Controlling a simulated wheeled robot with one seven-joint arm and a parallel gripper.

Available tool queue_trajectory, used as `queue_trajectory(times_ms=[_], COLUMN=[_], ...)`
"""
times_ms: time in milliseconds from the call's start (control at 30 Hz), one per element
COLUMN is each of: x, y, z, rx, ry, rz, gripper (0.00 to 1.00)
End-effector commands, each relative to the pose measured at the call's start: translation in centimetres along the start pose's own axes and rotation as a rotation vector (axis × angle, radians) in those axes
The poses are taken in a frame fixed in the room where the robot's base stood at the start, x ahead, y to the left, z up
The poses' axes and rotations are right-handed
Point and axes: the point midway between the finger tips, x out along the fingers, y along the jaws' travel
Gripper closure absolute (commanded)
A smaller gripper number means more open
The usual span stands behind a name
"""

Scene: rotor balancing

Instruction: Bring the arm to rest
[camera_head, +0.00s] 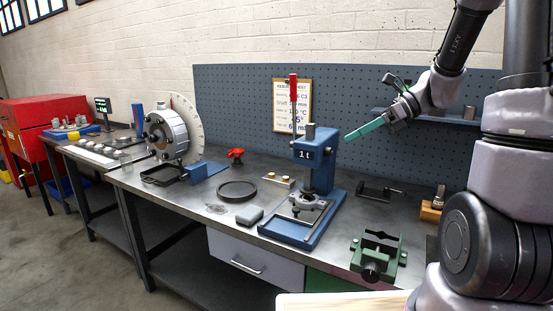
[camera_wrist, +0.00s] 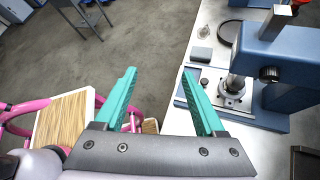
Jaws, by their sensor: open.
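My gripper (camera_head: 366,129) is raised above the right part of the workbench, to the right of the blue press, with its teal fingers reaching left. In the wrist view my gripper (camera_wrist: 158,88) shows its two teal fingers spread apart with nothing between them. The floor and the edge of the bench show beyond the fingers. The arm comes in from the right side of the head view and is bent at the elbow.
A blue arbor press (camera_head: 312,190) with a red-handled lever stands on the workbench (camera_head: 190,205). A green vise (camera_head: 378,256) sits at the front right. A rotor-like disc machine (camera_head: 172,132) stands at left. A pegboard (camera_head: 235,95) closes off the back.

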Motion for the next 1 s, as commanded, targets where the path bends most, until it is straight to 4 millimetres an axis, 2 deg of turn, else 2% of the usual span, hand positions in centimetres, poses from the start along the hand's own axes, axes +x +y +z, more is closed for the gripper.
queue_trajectory(times_ms=[33, 200, 400, 600, 800, 1000], x=[-0.3, -1.6, -4.3, -7.5, -9.5, -9.9], y=[1.8, 6.3, 10.2, 12.8, 14.2, 14.4], z=[0.5, 0.3, 0.1, 0.6, 1.1, 1.2], rx=[-0.130, -0.556, -1.053, -1.491, -1.728, -1.775], ry=[0.068, 0.304, 0.588, 0.868, 1.044, 1.083], rz=[-0.013, -0.047, -0.088, -0.127, -0.147, -0.148], gripper=[0.28, 0.28, 0.28, 0.28, 0.28, 0.28])
